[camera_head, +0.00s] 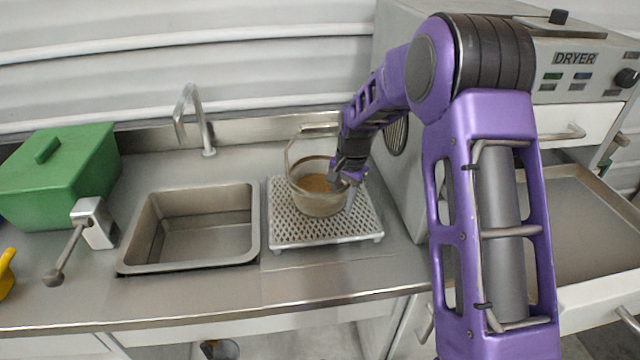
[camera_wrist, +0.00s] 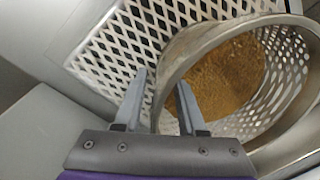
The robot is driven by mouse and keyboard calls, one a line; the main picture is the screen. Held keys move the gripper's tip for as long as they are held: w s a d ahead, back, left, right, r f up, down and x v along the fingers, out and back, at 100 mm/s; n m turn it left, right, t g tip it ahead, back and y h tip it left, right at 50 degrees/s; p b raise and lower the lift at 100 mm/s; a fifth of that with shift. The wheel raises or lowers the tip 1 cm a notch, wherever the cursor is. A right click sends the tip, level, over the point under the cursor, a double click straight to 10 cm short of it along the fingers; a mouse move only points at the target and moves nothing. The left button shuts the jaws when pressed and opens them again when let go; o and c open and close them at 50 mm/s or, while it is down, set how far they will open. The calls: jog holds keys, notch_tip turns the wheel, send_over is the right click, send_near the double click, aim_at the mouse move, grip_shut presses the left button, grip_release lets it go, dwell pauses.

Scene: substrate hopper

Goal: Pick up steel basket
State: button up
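The steel basket (camera_head: 318,205), round with a raised handle, stands upright on a perforated metal rack (camera_head: 358,228). Brown granular material lies inside it. In the wrist view the basket's thick rim (camera_wrist: 186,48) fills the right side, and its perforated inner wall shows. My gripper (camera_wrist: 162,78) is open, with its two fingers apart at the near-left part of the rim. The left finger is over the rack outside the basket; the right finger overlaps the rim and opening. Contact with the rim cannot be told. In the head view my gripper (camera_head: 348,182) is at the basket's right side, partly hidden by my wrist.
A sink basin (camera_head: 190,225) with a faucet (camera_head: 190,110) is left of the rack. A green lidded box (camera_head: 60,180) stands farther left. The dryer (camera_head: 570,75) stands at the right, behind my arm, with an open tray (camera_head: 590,225). The counter front is clear.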

grip_shut()
jog(key=shift+r, duration=0.1)
dwell(1.2)
